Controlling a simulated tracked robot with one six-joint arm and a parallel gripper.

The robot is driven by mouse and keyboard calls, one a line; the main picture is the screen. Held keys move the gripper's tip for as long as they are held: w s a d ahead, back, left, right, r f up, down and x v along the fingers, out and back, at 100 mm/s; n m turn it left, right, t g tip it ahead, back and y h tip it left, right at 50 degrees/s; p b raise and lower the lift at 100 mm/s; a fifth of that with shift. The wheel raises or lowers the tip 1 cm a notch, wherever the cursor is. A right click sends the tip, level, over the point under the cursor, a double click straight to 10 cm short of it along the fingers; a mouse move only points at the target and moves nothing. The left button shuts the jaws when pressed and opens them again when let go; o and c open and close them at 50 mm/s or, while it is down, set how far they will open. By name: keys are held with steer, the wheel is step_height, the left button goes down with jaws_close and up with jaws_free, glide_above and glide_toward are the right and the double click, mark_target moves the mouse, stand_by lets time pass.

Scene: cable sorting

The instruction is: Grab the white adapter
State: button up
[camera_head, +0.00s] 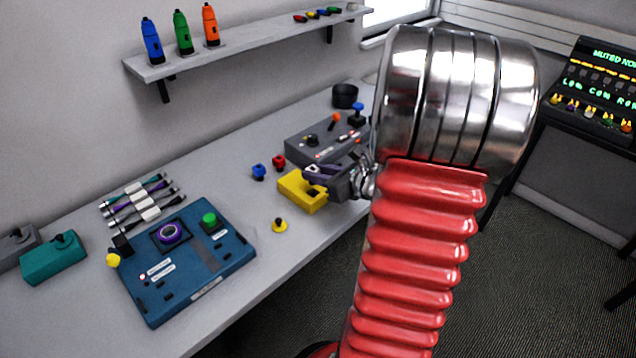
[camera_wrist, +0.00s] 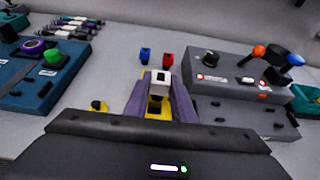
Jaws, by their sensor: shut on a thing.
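A small white adapter (camera_wrist: 160,78) with dark openings sits between the purple fingers of my gripper (camera_wrist: 160,88) in the wrist view. My gripper is shut on it. In the head view my gripper (camera_head: 318,178) is over the right part of the worktop, at a yellow block (camera_head: 298,193). The adapter cannot be made out clearly there. The yellow block also shows below the adapter in the wrist view (camera_wrist: 156,112), partly hidden by the fingers.
A grey control box (camera_head: 312,138) stands close behind my gripper. A blue panel (camera_head: 190,275) and several cables (camera_head: 143,204) lie left. A shelf (camera_head: 235,45) hangs above.

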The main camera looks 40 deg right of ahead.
step_height(320, 180, up, 4)
steer(key=shift+r, duration=0.15)
steer(key=shift+w+a, duration=0.1)
stand_by(0.6)
